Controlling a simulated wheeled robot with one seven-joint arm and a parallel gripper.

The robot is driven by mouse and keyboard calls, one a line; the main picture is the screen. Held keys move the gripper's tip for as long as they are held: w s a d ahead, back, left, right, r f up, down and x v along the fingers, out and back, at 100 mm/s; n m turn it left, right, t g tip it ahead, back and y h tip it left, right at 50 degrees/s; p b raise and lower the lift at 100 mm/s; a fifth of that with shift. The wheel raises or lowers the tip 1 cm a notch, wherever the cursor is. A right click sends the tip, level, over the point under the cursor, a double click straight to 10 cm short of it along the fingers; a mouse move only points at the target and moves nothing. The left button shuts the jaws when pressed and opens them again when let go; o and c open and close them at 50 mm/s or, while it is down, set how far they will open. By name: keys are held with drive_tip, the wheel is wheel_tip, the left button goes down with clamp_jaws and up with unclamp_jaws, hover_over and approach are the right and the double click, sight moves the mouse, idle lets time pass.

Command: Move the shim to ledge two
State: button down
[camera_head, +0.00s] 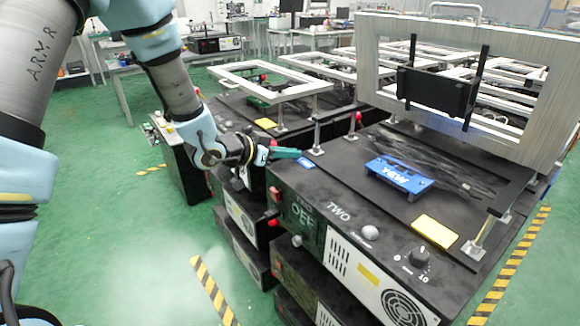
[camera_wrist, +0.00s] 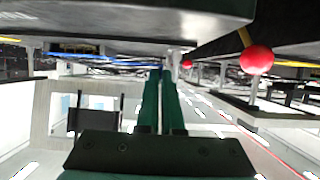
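My gripper (camera_head: 299,154) has green fingers. In the head view it is at the left edge of the box marked TWO (camera_head: 338,214), beside a small blue piece (camera_head: 306,164). In the wrist view the two fingers (camera_wrist: 161,72) lie close together, and I see nothing held between them. I cannot tell for sure which thing is the shim. A blue bracket-like piece (camera_head: 398,175) with white letters lies on top of box TWO. A yellow flat piece (camera_head: 435,231) lies near its front right.
A silver frame (camera_head: 548,100) with a black plate (camera_head: 438,90) stands upright over the back of box TWO. A black knob (camera_head: 419,256) and a grey knob (camera_head: 370,232) are at its front. A red ball (camera_wrist: 256,60) shows close in the wrist view. Green floor is clear at the left.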

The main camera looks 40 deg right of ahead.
sight(291, 175)
drive_tip(key=shift+f, duration=2)
drive_tip(key=shift+f, duration=0.2)
drive_tip(key=c, duration=1.1)
unclamp_jaws()
drive_tip(key=shift+s, duration=0.1)
drive_tip(key=shift+r, duration=0.15)
